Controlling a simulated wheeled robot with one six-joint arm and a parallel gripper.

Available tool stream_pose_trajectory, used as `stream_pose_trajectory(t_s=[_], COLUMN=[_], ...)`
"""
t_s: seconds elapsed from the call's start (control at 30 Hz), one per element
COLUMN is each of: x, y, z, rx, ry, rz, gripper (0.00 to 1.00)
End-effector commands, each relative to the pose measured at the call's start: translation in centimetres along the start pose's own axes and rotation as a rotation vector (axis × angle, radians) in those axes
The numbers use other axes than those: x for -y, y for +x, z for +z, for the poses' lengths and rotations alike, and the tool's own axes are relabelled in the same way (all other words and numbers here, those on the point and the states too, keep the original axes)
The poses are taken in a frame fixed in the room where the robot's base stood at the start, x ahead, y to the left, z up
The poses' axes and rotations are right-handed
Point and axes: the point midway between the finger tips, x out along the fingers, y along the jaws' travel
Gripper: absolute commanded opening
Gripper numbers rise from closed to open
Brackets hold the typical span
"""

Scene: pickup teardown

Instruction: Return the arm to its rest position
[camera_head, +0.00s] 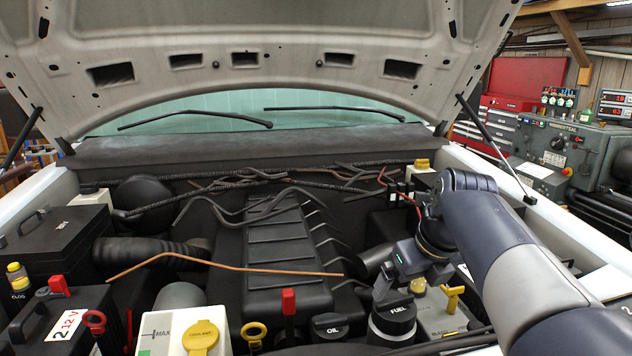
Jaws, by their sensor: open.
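My arm (505,260) reaches in from the lower right over the right side of an open engine bay. It bends at an elbow near the right fender, and its wrist hangs down on the left. My gripper (386,284) points down and to the left, just above or behind the black FUEL cap (394,318). A dark finger shows beside the cap; the other finger is hard to make out. The gripper is open and I see nothing held in it. I cannot tell whether a finger touches the cap.
The raised hood (250,60) hangs overhead, with a prop rod (492,145) right of my arm. The engine cover (275,250) fills the middle. An OIL cap (329,326), yellow coolant cap (201,338), red handle (289,302) and 12V battery (68,322) stand in front.

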Motion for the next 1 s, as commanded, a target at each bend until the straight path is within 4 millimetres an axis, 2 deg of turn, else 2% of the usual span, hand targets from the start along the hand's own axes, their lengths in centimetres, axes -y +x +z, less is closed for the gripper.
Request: stream_pose_trajectory(t_s=[0.43,1.0], x=[-0.1,0.1], y=[9.1,9.2], z=[0.0,0.0], rx=[-0.005,0.001], ry=[-0.002,-0.360], rz=[0.002,0.148], gripper=[1.00,1.00])
